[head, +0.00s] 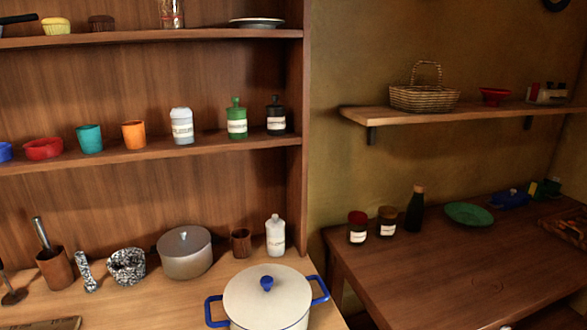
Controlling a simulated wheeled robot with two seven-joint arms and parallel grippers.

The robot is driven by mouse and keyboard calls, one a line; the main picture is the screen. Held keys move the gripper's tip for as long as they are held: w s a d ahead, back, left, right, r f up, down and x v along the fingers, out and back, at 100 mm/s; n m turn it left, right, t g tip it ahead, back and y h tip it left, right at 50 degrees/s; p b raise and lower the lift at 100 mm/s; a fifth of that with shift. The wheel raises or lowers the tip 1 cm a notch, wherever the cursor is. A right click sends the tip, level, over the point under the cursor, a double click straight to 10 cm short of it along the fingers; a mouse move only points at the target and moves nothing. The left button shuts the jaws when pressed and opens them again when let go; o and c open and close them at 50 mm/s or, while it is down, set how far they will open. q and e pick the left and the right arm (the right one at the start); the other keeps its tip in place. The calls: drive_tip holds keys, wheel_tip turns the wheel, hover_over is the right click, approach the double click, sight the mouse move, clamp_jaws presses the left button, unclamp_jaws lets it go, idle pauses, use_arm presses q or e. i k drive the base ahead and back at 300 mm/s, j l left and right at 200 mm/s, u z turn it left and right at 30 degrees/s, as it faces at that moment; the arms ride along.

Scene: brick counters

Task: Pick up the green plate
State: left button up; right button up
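The green plate (469,214) lies flat on the dark wooden table (440,270) at the right, towards its back edge. It is small in the head view and nothing covers it. A dark bottle (415,212) stands to its left and a blue object (511,199) is to its right. Neither of my grippers shows in the head view, so their positions relative to the plate cannot be seen.
A wall shelf (455,113) with a wicker basket (424,97) hangs above the table. Two jars stand left of the bottle. A white pot (267,299) with blue handles stands on the left counter (110,308). The table's front middle is mostly clear.

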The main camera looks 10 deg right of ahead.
sight(470, 215)
drive_tip(key=z, duration=1.55)
drive_tip(key=u, duration=2.35)
drive_tip(key=z, duration=2.35)
drive_tip(key=i+l, duration=0.1)
drive_tip(key=l+u, duration=0.05)
